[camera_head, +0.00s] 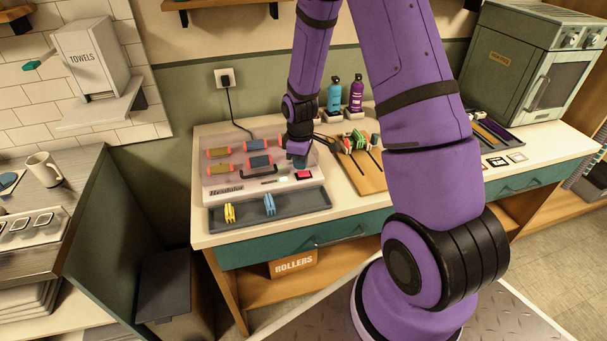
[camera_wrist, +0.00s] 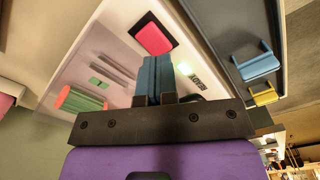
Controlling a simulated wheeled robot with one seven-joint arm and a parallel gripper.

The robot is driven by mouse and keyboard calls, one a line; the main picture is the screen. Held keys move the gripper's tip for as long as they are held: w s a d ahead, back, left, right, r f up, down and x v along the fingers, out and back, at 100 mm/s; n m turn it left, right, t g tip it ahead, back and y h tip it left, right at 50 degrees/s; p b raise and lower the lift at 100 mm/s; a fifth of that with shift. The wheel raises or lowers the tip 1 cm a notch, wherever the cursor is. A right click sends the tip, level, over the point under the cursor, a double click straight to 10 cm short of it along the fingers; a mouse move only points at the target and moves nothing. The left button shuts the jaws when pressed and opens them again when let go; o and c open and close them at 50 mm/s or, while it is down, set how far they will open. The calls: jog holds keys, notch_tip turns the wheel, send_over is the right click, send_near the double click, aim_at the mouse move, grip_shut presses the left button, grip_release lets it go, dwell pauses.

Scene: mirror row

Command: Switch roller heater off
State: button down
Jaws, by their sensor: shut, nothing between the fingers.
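The roller heater (camera_head: 212,189) is a pale pink box on the counter at the left, with several rollers on it. Its red switch (camera_head: 304,175) sits in a dark frame near the front right corner. The lit lamp (camera_wrist: 185,68) shows right of the fingers. Contact cannot be told.
A dark tray (camera_head: 308,200) with yellow and blue clips lies in front of the heater. A wooden board (camera_head: 368,180) with tools is to its right. A cord runs from the heater to a wall socket (camera_head: 225,78).

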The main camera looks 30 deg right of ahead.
jog(key=shift+f, duration=1.15)
dwell(0.6)
jog(key=shift+r, duration=3.55)
jog(key=shift+r, duration=0.1)
notch_tip(320, 180, up, 12)
jog(key=m+t, duration=0.1)
jog(key=m, duration=0.1)
send_over(300, 173)
jog(key=s+a, duration=0.2)
jog(key=s, duration=0.1)
jog(key=s+a+r+m+t, duration=0.2)
jog(key=s+r, duration=0.3)
jog(key=r, duration=0.4)
jog(key=s+a+r+m+t, duration=0.1)
jog(key=s+a+r+m, duration=0.1)
jog(key=s+r, duration=0.3)
jog(key=s+a+r+m+t, duration=0.1)
jog(key=s+r, duration=0.5)
jog(key=s, duration=0.6)
jog(key=shift+s+a+m, duration=0.4)
jog(key=shift+a+m, duration=0.25)
jog(key=shift+m, duration=0.05)
